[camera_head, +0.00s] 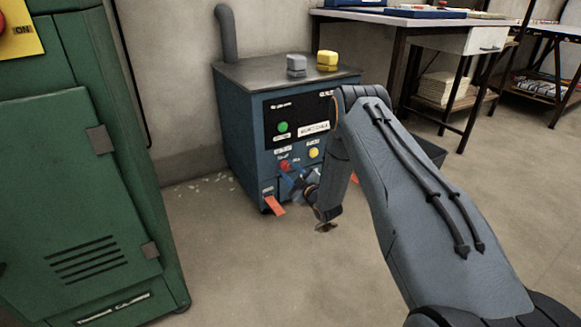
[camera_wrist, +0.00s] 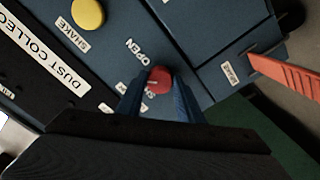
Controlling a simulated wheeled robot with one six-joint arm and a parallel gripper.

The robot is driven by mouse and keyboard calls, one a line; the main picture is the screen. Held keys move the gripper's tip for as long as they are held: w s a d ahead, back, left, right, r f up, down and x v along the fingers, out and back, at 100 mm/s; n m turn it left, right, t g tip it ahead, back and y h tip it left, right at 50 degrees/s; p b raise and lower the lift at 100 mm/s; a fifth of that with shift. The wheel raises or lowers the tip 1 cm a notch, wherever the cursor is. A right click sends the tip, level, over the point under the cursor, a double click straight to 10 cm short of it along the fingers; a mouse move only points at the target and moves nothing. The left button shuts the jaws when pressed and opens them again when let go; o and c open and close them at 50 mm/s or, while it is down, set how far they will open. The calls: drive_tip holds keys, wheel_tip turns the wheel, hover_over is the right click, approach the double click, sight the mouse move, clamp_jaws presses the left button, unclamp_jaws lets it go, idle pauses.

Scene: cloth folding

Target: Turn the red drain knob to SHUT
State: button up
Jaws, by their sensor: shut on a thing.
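The red drain knob (camera_wrist: 158,80) sits on the blue front panel of the dust collector (camera_head: 235,130). In the head view the knob (camera_head: 284,165) shows as a small red spot beside my gripper. My gripper (camera_wrist: 160,90) is shut on the knob, with one blue finger on each side. A white "OPEN" label (camera_wrist: 137,50) is in clear sight near the knob. Another label beside the knob is partly hidden by my gripper. A pale mark shows on the knob, but I cannot tell its exact direction.
A yellow button (camera_wrist: 88,13) and a green button (camera_head: 283,127) are on the same panel. An orange-red handle (camera_head: 273,204) sticks out low on the cabinet. A green cabinet (camera_head: 80,180) stands at left.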

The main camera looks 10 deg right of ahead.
drive_tip(key=n+p, duration=0.1)
drive_tip(key=n, duration=0.1)
drive_tip(key=n+p, duration=0.1)
drive_tip(key=n, duration=0.1)
drive_tip(key=shift+d+r+n+p, duration=0.15)
drive_tip(key=shift+d+n+p, duration=0.05)
drive_tip(key=shift+n+p, duration=0.1)
drive_tip(key=n+p, duration=0.2)
drive_tip(key=n, duration=0.2)
drive_tip(key=shift+n, duration=0.4)
drive_tip(key=o, duration=1)
drive_tip(key=shift+d, duration=0.1)
drive_tip(key=shift+a, duration=0.2)
